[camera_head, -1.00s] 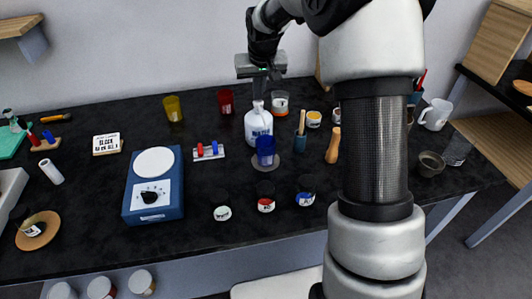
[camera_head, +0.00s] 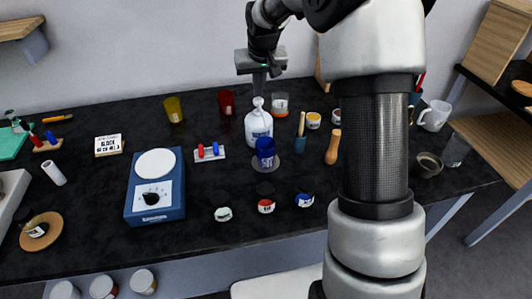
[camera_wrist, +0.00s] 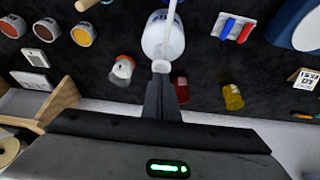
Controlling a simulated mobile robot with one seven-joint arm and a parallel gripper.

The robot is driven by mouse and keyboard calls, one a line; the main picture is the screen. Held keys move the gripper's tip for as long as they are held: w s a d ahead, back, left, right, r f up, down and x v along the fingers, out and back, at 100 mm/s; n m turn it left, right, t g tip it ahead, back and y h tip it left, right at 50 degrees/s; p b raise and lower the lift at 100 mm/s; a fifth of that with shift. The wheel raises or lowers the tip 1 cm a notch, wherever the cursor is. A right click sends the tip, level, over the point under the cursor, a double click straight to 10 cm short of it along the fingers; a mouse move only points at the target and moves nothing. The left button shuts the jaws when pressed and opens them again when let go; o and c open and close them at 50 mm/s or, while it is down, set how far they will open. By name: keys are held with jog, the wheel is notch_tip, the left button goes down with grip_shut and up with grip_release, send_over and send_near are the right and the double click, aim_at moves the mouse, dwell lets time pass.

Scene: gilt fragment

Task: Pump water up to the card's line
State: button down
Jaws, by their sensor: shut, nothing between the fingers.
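A white pump bottle labelled WATER (camera_head: 259,127) stands upright near the middle of the table. Its pump head (camera_head: 258,101) points up, close under my gripper. A blue cup (camera_head: 265,147) stands in front of the bottle on a round grey disc (camera_head: 266,166); its water level is hard to tell. The card (camera_head: 108,145), white with dark print, stands at left; its small text is not fully readable. My gripper (camera_head: 259,88) is shut and empty, pointing down above the pump. In the wrist view its fingertips (camera_wrist: 161,78) appear beside the pump head (camera_wrist: 161,66); contact is unclear.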

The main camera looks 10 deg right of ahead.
jog(key=shift+f, duration=0.1)
jog(key=shift+f+b, duration=0.75)
jog(key=shift+f, duration=0.3)
jog(key=shift+r, duration=0.1)
jog(key=shift+r+p, duration=0.75)
jog(key=shift+r, duration=0.3)
jog(key=shift+f, duration=0.1)
jog(key=shift+f+b, duration=0.75)
jog(key=shift+f, duration=0.3)
jog(key=shift+r, duration=0.1)
jog(key=shift+r+p, duration=0.75)
jog(key=shift+r, duration=0.3)
jog(key=shift+f, duration=0.1)
